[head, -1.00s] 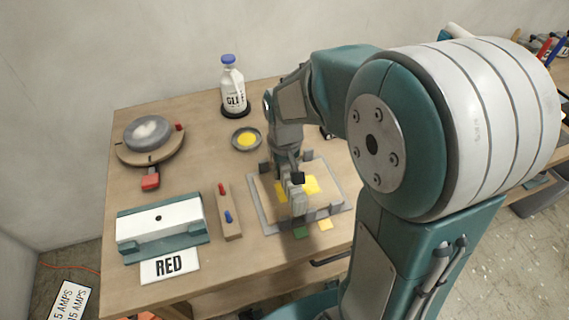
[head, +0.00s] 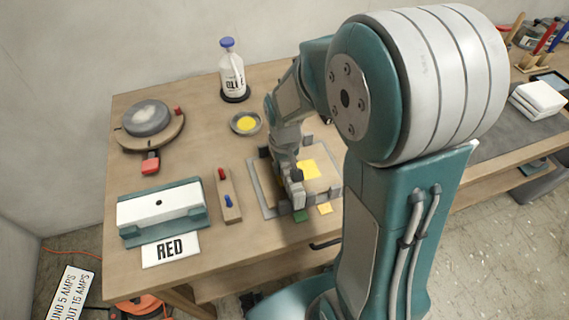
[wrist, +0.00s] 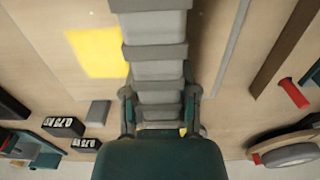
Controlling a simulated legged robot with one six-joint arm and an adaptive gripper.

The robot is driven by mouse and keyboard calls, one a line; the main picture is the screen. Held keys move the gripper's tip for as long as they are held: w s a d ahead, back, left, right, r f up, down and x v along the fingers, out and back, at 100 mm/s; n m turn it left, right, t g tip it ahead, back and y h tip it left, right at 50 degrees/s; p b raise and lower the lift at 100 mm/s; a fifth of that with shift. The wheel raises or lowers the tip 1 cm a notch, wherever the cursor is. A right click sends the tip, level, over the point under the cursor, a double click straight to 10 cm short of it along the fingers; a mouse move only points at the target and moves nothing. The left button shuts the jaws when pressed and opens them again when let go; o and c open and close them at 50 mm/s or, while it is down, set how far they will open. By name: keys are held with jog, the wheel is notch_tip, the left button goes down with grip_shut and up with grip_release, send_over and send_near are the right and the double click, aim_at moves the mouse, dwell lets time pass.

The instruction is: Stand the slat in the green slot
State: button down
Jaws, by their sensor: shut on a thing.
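My gripper (head: 296,199) is low over the front edge of a grey-framed board (head: 331,187), fingers pointing down. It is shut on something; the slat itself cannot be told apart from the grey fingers. A green patch (head: 301,216) shows at the board's front edge, just below the fingertips in the head view. The slot there is hidden by the gripper, and I cannot tell whether anything touches it. The wrist view shows the grey finger parts (wrist: 155,60) from above, hiding what lies between them.
A yellow square (head: 309,168) lies on the board and another (head: 325,208) at its front. To the left are a wooden block with red and blue pegs (head: 229,197), a white block in a teal holder (head: 160,212) and a RED card (head: 171,249).

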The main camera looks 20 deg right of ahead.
jog(key=shift+f, duration=0.25)
dwell(0.4)
jog(key=shift+c, duration=1.5)
grip_release()
jog(key=shift+r, duration=0.1)
notch_tip(320, 180, up, 12)
jog(key=shift+f, duration=0.15)
jog(key=s+r+t, duration=0.2)
jog(key=s+r, duration=0.1)
jog(key=s, duration=0.4)
jog(key=s+r+t, duration=0.3)
jog(key=s+r, duration=0.1)
jog(key=s, duration=0.3)
jog(key=shift+s+r+t, duration=0.15)
jog(key=shift+r+t, duration=0.05)
jog(key=shift+t, duration=0.1)
